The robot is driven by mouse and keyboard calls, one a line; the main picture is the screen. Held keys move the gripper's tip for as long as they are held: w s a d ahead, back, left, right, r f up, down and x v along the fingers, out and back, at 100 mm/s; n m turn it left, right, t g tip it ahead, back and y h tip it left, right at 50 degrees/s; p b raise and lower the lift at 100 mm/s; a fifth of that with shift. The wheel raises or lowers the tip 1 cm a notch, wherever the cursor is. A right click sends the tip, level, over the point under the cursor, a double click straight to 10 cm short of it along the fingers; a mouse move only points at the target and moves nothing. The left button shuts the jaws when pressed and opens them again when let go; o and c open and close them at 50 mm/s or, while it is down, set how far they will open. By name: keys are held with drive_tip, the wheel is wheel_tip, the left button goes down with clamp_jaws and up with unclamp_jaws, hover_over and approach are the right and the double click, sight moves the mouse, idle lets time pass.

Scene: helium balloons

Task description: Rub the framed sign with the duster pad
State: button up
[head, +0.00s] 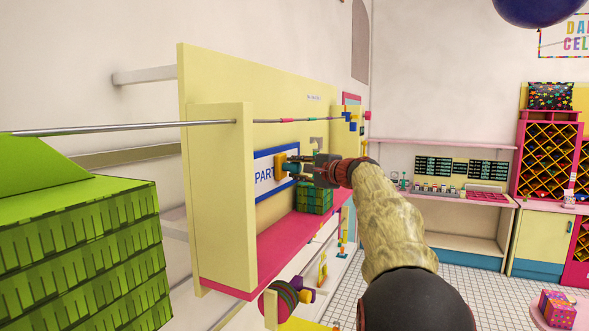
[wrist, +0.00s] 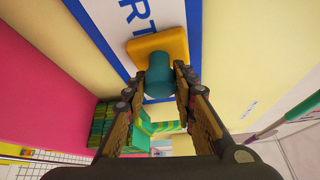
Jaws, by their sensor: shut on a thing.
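The framed sign (head: 265,176) is a white panel with a blue border and blue letters, upright on the yellow back panel above a pink shelf. My gripper (head: 303,167) is in front of the sign's right part. It is shut on the teal handle of the duster pad (head: 281,166). In the wrist view the pad (wrist: 157,48) is a yellow block that covers part of the sign (wrist: 126,28), and my gripper (wrist: 160,85) has a finger on each side of the handle. The pad lies against or very close to the sign; I cannot tell which.
A green slatted crate (head: 316,197) stands on the pink shelf (head: 270,250) below my gripper. A large green crate stack (head: 85,260) fills the near left.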

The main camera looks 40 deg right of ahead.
drive_tip(key=w+d+p, duration=0.2)
drive_tip(key=d, duration=0.4)
drive_tip(key=shift+w+d+p, duration=0.15)
drive_tip(key=shift+w+p, duration=0.25)
idle(0.3)
drive_tip(key=shift+s+a+b, duration=0.55)
drive_tip(key=shift+a+b, duration=0.45)
drive_tip(key=shift+a, duration=0.25)
drive_tip(key=shift+s+a+b, duration=0.55)
drive_tip(key=shift+a+b, duration=0.45)
drive_tip(key=shift+a, duration=0.3)
drive_tip(key=shift+s+a+b, duration=0.55)
drive_tip(key=shift+a+b, duration=0.45)
drive_tip(key=shift+a, duration=0.25)
drive_tip(key=s+a+b, duration=0.3)
drive_tip(key=a+b, duration=0.1)
drive_tip(key=a, duration=0.4)
drive_tip(key=shift+s+a, duration=0.2)
drive_tip(key=shift+s, duration=0.05)
drive_tip(key=shift+s+d+b, duration=0.35)
drive_tip(key=shift+s+d, duration=0.05)
drive_tip(key=shift+s, duration=0.5)
drive_tip(key=shift+s+d+b, duration=0.35)
drive_tip(key=shift+s, duration=0.6)
drive_tip(key=shift+s+d+b, duration=0.35)
drive_tip(key=shift+s+d, duration=0.05)
drive_tip(key=shift+s, duration=0.5)
